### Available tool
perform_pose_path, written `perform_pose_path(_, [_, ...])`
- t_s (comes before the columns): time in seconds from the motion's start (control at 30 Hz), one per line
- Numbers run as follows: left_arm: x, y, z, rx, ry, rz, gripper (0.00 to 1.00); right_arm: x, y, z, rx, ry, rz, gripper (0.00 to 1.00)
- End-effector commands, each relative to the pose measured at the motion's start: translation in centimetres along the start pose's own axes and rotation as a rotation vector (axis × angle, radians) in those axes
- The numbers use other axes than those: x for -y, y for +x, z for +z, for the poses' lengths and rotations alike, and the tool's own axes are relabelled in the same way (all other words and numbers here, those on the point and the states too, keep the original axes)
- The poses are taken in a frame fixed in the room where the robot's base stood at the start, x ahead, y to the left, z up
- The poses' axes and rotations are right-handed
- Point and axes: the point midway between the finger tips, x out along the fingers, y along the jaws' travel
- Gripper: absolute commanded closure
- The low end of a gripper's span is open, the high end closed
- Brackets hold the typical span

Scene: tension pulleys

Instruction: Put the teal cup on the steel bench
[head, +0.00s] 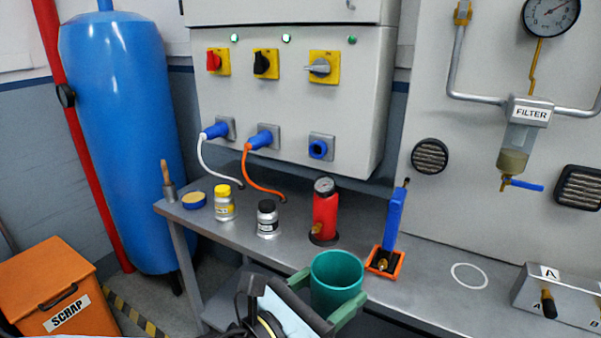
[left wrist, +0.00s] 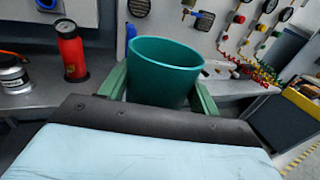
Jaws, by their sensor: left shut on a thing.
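The teal cup (head: 337,272) is upright and open at the top, between the green fingers of my left gripper (head: 331,291). The left gripper is shut on the cup, with one finger on each side. The cup also shows large in the left wrist view (left wrist: 165,72), held between both fingers. The steel bench (head: 425,283) runs along the wall behind the cup. In the head view the cup overlaps the bench's front edge. I cannot tell its exact height over the bench. The cup's lower part is partly hidden by the gripper. My right gripper is not in view.
On the bench stand a yellow-lidded jar (head: 224,204), a black-lidded jar (head: 267,219), a red bottle (head: 325,215) and a blue-handled tool in an orange tray (head: 385,262). A white ring (head: 469,276) marks clear bench left of a grey box (head: 560,300). An orange scrap bin (head: 45,285) stands left.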

Motion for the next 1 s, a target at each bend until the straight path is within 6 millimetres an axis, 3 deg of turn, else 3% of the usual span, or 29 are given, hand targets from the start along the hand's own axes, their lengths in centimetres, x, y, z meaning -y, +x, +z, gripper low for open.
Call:
perform_pose_path(0.17, [-1.2,-0.6,1.5,-0.001,-0.011,0.098,0.60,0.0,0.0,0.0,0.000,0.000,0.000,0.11])
perform_pose_path(0.37, [-5.4,-2.7,1.5,-0.005,-0.011,0.282,0.60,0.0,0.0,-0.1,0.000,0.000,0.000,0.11])
perform_pose_path(0.7, [-12.3,-8.4,-1.6,-0.008,-0.007,0.569,0.60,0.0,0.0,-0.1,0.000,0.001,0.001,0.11])
perform_pose_path(1.0, [-16.8,-14.8,-5.3,-0.007,-0.004,0.784,0.60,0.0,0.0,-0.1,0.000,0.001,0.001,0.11])
